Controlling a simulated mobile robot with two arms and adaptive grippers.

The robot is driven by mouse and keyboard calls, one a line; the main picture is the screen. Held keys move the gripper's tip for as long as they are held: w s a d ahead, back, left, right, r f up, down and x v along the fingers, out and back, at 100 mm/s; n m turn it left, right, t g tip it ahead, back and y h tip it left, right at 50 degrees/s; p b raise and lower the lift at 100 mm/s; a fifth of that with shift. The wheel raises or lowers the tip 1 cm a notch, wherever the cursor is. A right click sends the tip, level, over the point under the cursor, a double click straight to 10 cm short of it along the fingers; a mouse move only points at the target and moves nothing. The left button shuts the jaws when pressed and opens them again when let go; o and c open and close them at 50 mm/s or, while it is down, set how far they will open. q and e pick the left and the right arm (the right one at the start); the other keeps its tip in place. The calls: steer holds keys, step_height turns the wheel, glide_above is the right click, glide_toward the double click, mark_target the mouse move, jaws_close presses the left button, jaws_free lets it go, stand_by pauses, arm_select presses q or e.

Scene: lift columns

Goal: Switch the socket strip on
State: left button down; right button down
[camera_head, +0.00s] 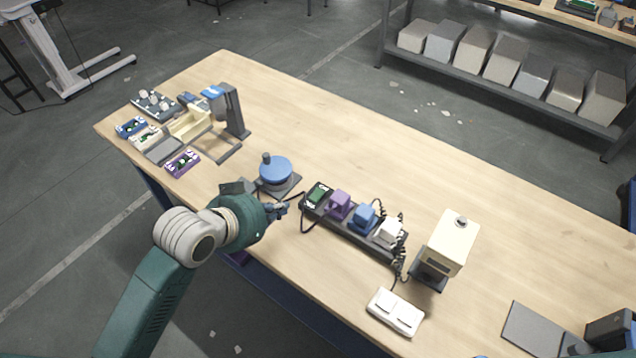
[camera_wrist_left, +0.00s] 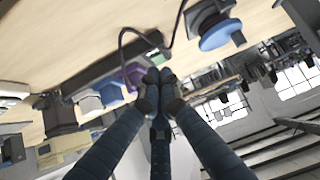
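The dark socket strip (camera_head: 352,232) lies on the wooden table. A green rocker switch (camera_head: 318,196) sits at its left end, followed by a purple plug (camera_head: 340,205), a blue plug (camera_head: 364,217) and a white plug (camera_head: 389,232). I cannot tell the rocker's position. My left gripper (camera_head: 284,208) is just left of the switch end, apart from it in the head view. In the left wrist view its fingertips (camera_wrist_left: 158,77) are together with nothing seen between them, in front of the strip (camera_wrist_left: 112,64) and partly hiding its switch end. My right gripper is not in view.
A blue round device (camera_head: 276,170) stands behind the left gripper. A cream box on a dark stand (camera_head: 453,242) and a white double switch (camera_head: 396,311) are near the strip's right end. Trays and small modules (camera_head: 182,163) fill the table's left end. The table's back middle is clear.

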mark_target(315, 194)
arm_select(q)
steer(key=w+d+r+m+h, duration=0.1)
steer(key=w+d+r, duration=0.1)
steer(key=r, duration=0.3)
steer(key=shift+w+d+t, duration=0.3)
steer(key=shift+w, duration=0.25)
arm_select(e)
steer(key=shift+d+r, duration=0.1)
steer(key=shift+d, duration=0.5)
arm_select(q)
steer(key=shift+f, duration=0.1)
